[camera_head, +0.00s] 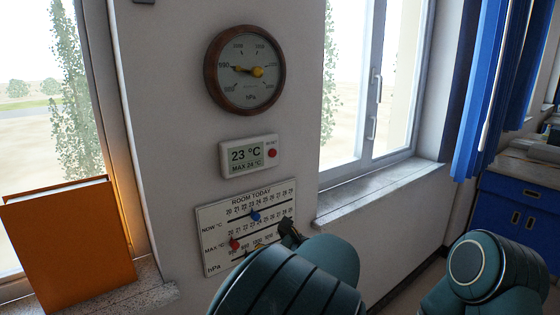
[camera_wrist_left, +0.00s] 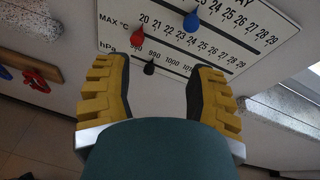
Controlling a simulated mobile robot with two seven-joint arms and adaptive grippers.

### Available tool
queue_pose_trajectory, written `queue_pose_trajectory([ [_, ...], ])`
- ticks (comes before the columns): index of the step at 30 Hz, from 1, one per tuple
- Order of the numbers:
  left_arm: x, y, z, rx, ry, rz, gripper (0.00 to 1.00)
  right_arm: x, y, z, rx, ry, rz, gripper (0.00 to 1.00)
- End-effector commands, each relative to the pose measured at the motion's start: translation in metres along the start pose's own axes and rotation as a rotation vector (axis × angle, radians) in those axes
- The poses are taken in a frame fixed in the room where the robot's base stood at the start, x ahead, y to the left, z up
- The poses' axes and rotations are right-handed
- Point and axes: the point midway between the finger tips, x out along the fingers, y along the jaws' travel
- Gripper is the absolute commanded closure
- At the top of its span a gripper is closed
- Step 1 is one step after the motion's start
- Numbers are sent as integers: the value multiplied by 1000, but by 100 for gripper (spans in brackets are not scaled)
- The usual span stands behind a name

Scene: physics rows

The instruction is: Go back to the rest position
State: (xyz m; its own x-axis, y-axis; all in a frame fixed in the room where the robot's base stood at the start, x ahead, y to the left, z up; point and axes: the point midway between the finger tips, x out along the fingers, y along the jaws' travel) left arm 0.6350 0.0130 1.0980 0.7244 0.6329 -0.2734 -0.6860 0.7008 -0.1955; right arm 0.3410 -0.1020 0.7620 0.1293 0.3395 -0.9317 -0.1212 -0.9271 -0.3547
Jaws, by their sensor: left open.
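My left gripper (camera_head: 274,240) is in front of the lower right part of the white "ROOM TODAY" board (camera_head: 220,212), and my teal forearm hides much of it in the head view. In the left wrist view the gripper (camera_wrist_left: 158,68) shows two yellow and black fingers spread wide apart with nothing between them. The fingers look apart from all three. My right gripper is out of view; only a teal link of that arm shows at lower right.
A round barometer (camera_head: 244,68) and a digital thermometer (camera_head: 249,155) reading 23 °C hang above the board. An orange binder (camera_head: 70,245) stands on the left sill. A window sill (camera_head: 380,190), blue curtains (camera_head: 482,90) and a blue cabinet (camera_head: 515,215) are at right. Red and blue hooks (camera_wrist_left: 36,80) show at left.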

Motion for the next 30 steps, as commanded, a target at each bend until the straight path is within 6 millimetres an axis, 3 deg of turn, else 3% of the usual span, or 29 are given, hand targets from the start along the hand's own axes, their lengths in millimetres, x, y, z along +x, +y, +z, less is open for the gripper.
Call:
queue_pose_trajectory([
  [1, 18, 21, -23, -20, 75, 48, 44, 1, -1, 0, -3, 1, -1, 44],
  [3, 34, 47, -57, -67, 190, 108, 44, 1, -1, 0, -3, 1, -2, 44],
  [8, 53, 117, -140, -232, 469, 294, 44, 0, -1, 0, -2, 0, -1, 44],
  [11, 50, 164, -192, -388, 642, 448, 44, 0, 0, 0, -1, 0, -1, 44],
  [16, 15, 235, -267, -768, 895, 792, 44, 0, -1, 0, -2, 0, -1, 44],
  [22, -35, 283, -308, -1305, 991, 1223, 44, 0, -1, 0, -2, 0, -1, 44],
  [30, -65, 317, -311, -1907, 807, 1628, 44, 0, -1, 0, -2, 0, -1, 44],
])
